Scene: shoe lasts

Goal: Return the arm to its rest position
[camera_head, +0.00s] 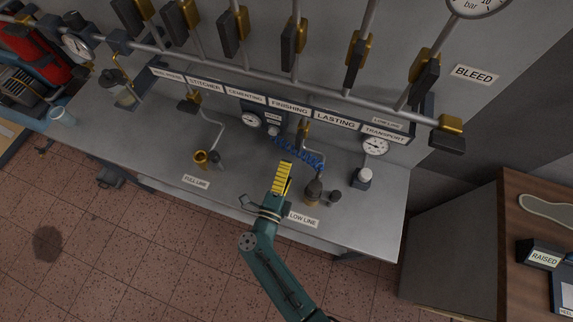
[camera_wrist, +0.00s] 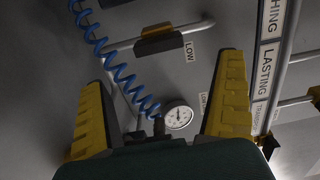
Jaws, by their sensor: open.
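My gripper (camera_head: 282,180) is raised over the grey bench in the head view, near the "LOW LINE" label (camera_head: 303,219). Its yellow ribbed fingers also show in the wrist view (camera_wrist: 165,105), spread wide apart with nothing held between them. My green arm reaches up to it from the bottom of the head view. In the wrist view, a blue coiled hose (camera_wrist: 118,68) and a small round gauge (camera_wrist: 178,115) appear beyond the gap between the fingers. I cannot tell exactly how far the gripper is from them.
The grey bench (camera_head: 150,160) carries pipes, valves and gauges. A row of black-and-yellow valve handles (camera_head: 290,40) hangs along the panel above. A wooden-topped cabinet (camera_head: 520,225) stands at the right. A red machine (camera_head: 30,55) is at the far left. Tiled floor (camera_head: 110,250) lies clear at lower left.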

